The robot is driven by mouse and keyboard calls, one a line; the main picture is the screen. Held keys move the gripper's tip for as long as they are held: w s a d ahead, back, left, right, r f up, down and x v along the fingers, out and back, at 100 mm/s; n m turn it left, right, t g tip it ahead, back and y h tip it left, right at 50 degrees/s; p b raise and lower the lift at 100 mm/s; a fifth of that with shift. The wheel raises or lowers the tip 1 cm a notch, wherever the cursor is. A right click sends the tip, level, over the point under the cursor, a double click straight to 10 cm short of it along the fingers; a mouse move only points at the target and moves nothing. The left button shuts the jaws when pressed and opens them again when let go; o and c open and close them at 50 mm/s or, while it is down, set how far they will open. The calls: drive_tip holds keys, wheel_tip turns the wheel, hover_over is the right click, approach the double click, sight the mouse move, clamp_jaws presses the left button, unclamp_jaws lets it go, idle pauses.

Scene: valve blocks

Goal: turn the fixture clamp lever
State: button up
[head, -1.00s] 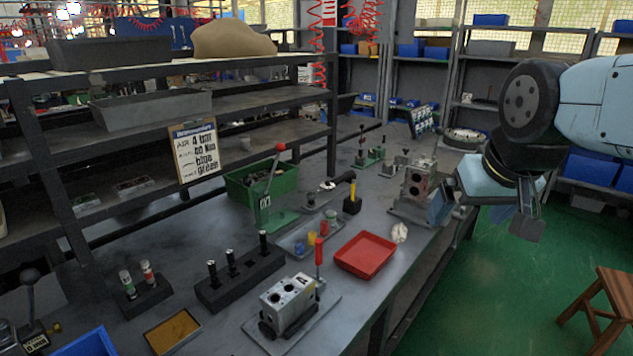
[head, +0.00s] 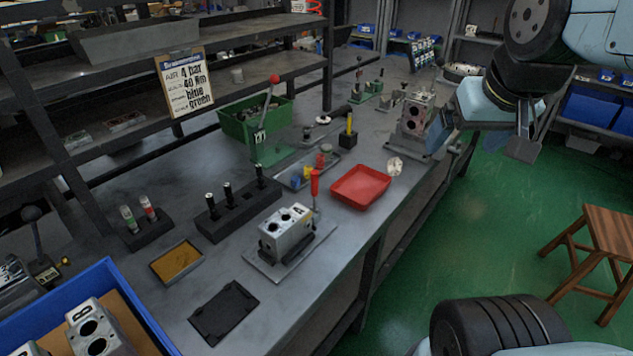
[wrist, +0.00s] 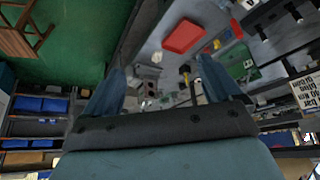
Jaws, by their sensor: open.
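In the head view, a grey valve block marked A (head: 285,231) sits in a fixture on a flat base plate (head: 262,266) near the bench's front edge. A lever with a red grip (head: 315,183) stands upright at the block's right side; it looks like the clamp lever. My gripper (head: 524,146) hangs at the upper right, beyond the bench's front edge and well apart from the fixture. In the wrist view, the two fingers of my gripper (wrist: 162,80) are spread with nothing between them. I cannot make out the clamp lever in the wrist view.
A red tray (head: 360,187) lies behind and right of the fixture. A black holder (head: 238,208) with upright pins stands left of it. A second valve block (head: 412,115) stands farther back. A blue bin (head: 105,275) is at lower left. A wooden stool (head: 595,245) stands on the floor.

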drive_tip(key=shift+w+a+r, duration=0.1)
drive_tip(key=shift+w+a, duration=0.05)
drive_tip(key=shift+w, duration=0.15)
drive_tip(key=shift+c, duration=0.8)
drive_tip(key=w+a, duration=0.1)
drive_tip(key=w, duration=0.1)
drive_tip(key=w+a+n+g, duration=0.1)
drive_tip(key=w, duration=0.1)
drive_tip(key=w+a+n, duration=0.1)
drive_tip(key=shift+w+a+g+y, duration=0.25)
drive_tip(key=shift+w+g+y, duration=0.05)
drive_tip(key=shift+w, duration=0.1)
drive_tip(key=c, duration=0.6)
drive_tip(key=shift+n+g, duration=0.7)
drive_tip(key=shift+n, duration=0.1)
drive_tip(key=w+a, duration=0.2)
drive_tip(key=w+a+f, duration=0.1)
drive_tip(key=w+a, duration=0.1)
drive_tip(key=shift+w+a, duration=0.1)
drive_tip(key=shift+w, duration=0.25)
drive_tip(key=shift+c, duration=0.4)
drive_tip(key=n+g, duration=0.3)
drive_tip(key=n, duration=0.1)
hover_over(315, 191)
wheel_tip(315, 191, down, 8)
drive_tip(key=shift+w+a+f, duration=0.1)
drive_tip(key=shift+w+f, duration=0.25)
drive_tip(key=shift+w, duration=0.15)
wheel_tip(315, 191, down, 13)
drive_tip(key=shift+f, duration=0.1)
